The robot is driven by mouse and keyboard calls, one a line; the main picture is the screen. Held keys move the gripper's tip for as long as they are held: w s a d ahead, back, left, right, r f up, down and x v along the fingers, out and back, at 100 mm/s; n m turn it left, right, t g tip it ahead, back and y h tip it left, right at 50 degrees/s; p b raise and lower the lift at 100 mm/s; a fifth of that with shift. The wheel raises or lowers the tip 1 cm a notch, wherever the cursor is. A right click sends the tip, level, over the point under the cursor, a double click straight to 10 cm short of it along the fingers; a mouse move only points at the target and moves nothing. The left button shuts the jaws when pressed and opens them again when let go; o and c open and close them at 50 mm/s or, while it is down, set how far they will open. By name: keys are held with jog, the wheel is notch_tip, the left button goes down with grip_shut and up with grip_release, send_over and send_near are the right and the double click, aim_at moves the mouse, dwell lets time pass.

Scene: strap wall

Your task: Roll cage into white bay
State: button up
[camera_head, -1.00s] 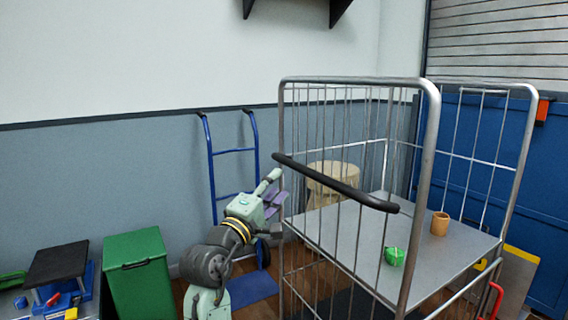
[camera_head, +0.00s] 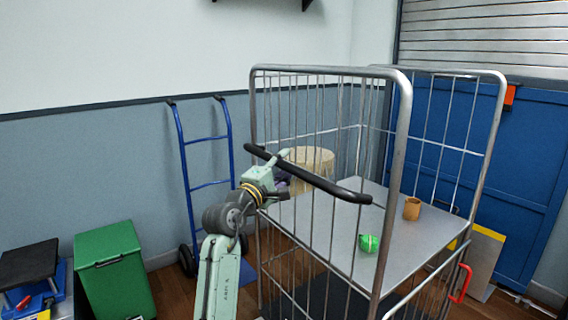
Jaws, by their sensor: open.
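The roll cage (camera_head: 398,130) is a tall grey wire frame on the right, with a flat grey shelf (camera_head: 335,232) inside. A black push handle (camera_head: 305,174) runs along its near side. A green item (camera_head: 368,243) and an orange-brown cup (camera_head: 412,208) stand on the shelf. No white bay marking shows.
A blue hand truck (camera_head: 183,165) leans on the wall behind my arm. A green bin (camera_head: 115,270) and a blue-black box (camera_head: 30,270) are at the lower left. A round beige-topped thing (camera_head: 310,158) is behind the cage. Blue doors (camera_head: 520,165) are at right.

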jog(key=shift+w, duration=0.15)
jog(key=shift+c, duration=0.2)
grip_shut()
dwell(0.3)
dwell(0.4)
